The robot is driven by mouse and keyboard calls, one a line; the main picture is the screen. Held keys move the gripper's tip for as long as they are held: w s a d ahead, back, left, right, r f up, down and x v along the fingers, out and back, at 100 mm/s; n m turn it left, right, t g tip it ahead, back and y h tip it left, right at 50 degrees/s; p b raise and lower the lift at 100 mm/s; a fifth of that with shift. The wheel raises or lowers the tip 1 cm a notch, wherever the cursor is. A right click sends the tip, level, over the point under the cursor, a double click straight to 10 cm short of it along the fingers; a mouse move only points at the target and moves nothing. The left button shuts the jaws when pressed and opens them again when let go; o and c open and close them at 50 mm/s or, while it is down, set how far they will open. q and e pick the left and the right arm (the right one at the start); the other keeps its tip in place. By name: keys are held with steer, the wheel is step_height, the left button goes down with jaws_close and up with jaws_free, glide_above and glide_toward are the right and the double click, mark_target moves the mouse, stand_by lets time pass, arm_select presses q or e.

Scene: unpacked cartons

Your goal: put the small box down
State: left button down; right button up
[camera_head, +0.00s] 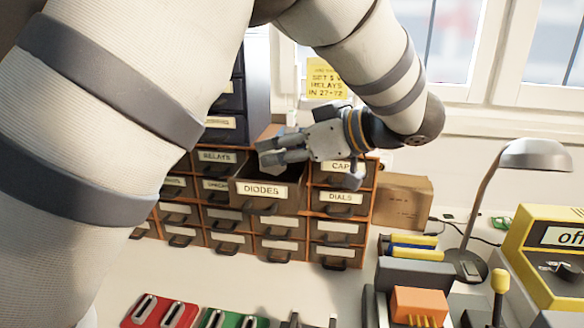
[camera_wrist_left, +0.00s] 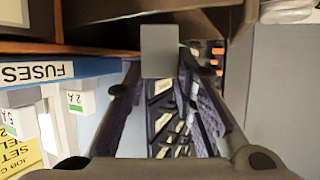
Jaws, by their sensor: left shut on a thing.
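My left gripper (camera_head: 268,153) reaches in over the drawer cabinet, its fingers pointing left above the pulled-out DIODES drawer (camera_head: 262,190). In the left wrist view, a small plain grey box (camera_wrist_left: 160,50) sits at the tips of the two fingers, and the gripper is shut on it. Its far sides are hidden. In the head view the box is hard to tell from the grey fingers. Whether it touches the drawer cannot be told. My right gripper is not in view.
The drawer cabinet (camera_head: 309,217) has a dark blue case on top. A cardboard carton (camera_head: 404,202) stands right of it. A desk lamp (camera_head: 535,154), a yellow device (camera_head: 552,262) and red and green items (camera_head: 160,312) crowd the bench. A blue FUSES strip (camera_wrist_left: 60,72) is close in the wrist view.

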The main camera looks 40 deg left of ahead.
mark_target(282, 167)
arm_select(q)
steer(key=shift+w+a+f, duration=0.1)
steer(key=shift+a+f, duration=0.05)
steer(key=shift+f, duration=0.75)
steer(key=shift+w+a+f, duration=0.1)
steer(key=shift+a+f, duration=0.05)
steer(key=shift+f, duration=0.75)
steer(key=shift+s+f, duration=0.1)
steer(key=shift+f, duration=0.1)
steer(key=c, duration=1.6)
jaws_free()
steer(key=shift+d+r, duration=0.25)
steer(key=shift+r, duration=0.05)
steer(key=b+v, duration=0.1)
steer(key=v, duration=1)
steer(key=shift+d+r, duration=0.15)
steer(key=shift+d, duration=0.05)
